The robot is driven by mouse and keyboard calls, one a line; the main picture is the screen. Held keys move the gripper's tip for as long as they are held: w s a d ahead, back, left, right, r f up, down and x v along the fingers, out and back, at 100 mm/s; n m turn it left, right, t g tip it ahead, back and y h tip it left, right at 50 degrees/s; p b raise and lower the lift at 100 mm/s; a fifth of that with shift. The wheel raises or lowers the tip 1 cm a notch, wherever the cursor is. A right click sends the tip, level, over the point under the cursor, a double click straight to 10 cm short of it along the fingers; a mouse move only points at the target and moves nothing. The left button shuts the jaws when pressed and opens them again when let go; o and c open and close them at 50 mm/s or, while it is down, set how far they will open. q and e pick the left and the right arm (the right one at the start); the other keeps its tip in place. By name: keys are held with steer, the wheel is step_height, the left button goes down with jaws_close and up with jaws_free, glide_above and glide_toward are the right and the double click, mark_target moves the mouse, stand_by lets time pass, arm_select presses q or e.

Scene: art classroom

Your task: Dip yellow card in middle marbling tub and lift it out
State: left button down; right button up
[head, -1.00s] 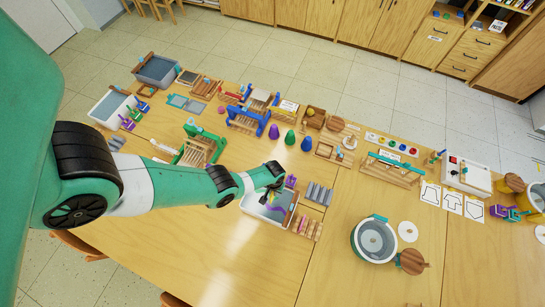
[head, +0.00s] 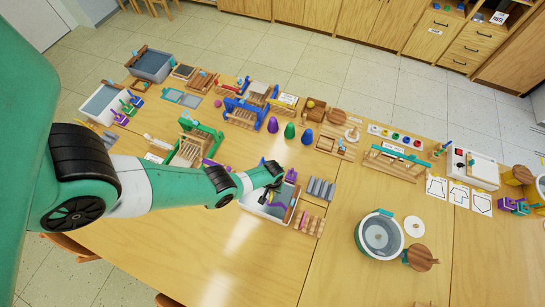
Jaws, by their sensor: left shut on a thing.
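A pale-rimmed marbling tub (head: 253,209) with grey inside stands at the middle of the table. My left gripper (head: 268,195) is over this tub and closed, pointing down into it. A small dark and purple piece shows at its fingertips. The yellow card is too small or too hidden by the gripper to make out clearly. I cannot tell whether it touches the liquid. My right gripper is not in view.
Grey ribbed blocks (head: 320,190) and a wooden rack (head: 308,222) stand right of the tub. Coloured cones (head: 289,130) and wooden frames stand behind it. A round pot (head: 379,238) stands at the right. The table front is clear.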

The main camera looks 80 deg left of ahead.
arm_select(q)
steer(key=shift+f+b, duration=4.85)
steer(key=shift+f, duration=0.25)
steer(key=shift+r, duration=0.15)
steer(key=shift+r+p, duration=5.1)
steer(key=shift+p, duration=0.2)
step_height(320, 180, up, 6)
steer(key=p, duration=0.5)
steer(key=shift+f+p, duration=0.2)
steer(key=shift+p, duration=0.1)
steer(key=shift+f, duration=0.1)
